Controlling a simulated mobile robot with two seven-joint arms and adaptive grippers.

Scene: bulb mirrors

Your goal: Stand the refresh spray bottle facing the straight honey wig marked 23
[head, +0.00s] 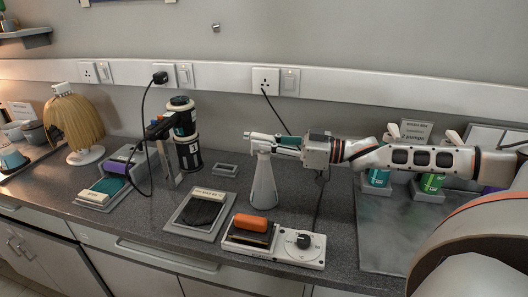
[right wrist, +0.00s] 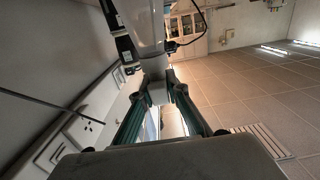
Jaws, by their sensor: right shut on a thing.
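My right gripper (head: 277,141) is shut on the neck of a grey-white conical spray bottle (head: 263,182). The bottle is upright, and its nozzle points left. I see no readable label, and cannot tell whether its base touches the counter. In the right wrist view, the gripper's green fingers close around a pale part of the bottle (right wrist: 159,88). The straight honey wig (head: 75,122) is on a white stand at the far left, with a pale tag on top whose number I cannot read. My left gripper is not in view.
Green-labelled spray bottles (head: 379,177) (head: 432,183) stand on trays at the right. A black cylinder (head: 186,135) and a corded tool (head: 157,128) stand between the wig and the held bottle. A control box (head: 283,256) and a dark pad (head: 200,212) are in front.

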